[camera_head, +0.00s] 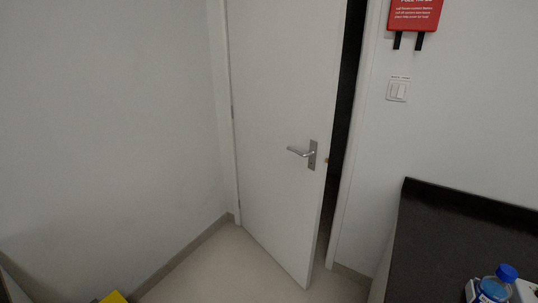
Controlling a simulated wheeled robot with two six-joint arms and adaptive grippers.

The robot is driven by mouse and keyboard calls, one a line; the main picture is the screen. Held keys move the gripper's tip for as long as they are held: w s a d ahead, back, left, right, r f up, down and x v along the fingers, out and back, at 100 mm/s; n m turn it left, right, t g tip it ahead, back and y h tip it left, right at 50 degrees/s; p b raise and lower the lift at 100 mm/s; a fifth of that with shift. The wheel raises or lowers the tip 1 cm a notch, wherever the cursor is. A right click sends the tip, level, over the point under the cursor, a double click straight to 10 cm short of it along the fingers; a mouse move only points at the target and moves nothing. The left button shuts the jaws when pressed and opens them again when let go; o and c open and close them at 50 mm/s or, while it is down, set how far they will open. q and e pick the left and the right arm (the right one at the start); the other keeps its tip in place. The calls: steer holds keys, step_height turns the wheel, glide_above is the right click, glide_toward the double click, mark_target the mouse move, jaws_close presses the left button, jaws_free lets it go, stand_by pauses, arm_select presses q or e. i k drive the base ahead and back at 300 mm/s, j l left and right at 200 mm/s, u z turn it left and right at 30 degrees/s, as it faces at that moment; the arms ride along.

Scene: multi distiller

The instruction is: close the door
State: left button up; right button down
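A white door (275,110) stands ajar in the middle of the camera_head view. It is hinged on its left side, and a dark gap (346,100) shows between its right edge and the frame. A silver lever handle (303,153) sits near its right edge, with a small brass-coloured latch (326,160) on the door's edge. The door frame (352,150) stands to the right of the gap. Neither of my grippers is in view.
A black counter (440,245) stands at the lower right with a blue-capped bottle (495,285) on it. A light switch (397,90) and a red box (415,14) are on the right wall. A yellow object (113,297) shows at the bottom left. The floor (235,270) before the door is clear.

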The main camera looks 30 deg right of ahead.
mark_target(285, 55)
steer(key=i+z, duration=0.45)
steer(key=i, duration=0.2)
steer(key=i+j+z, duration=0.15)
steer(key=i+z, duration=0.35)
steer(key=i, duration=0.2)
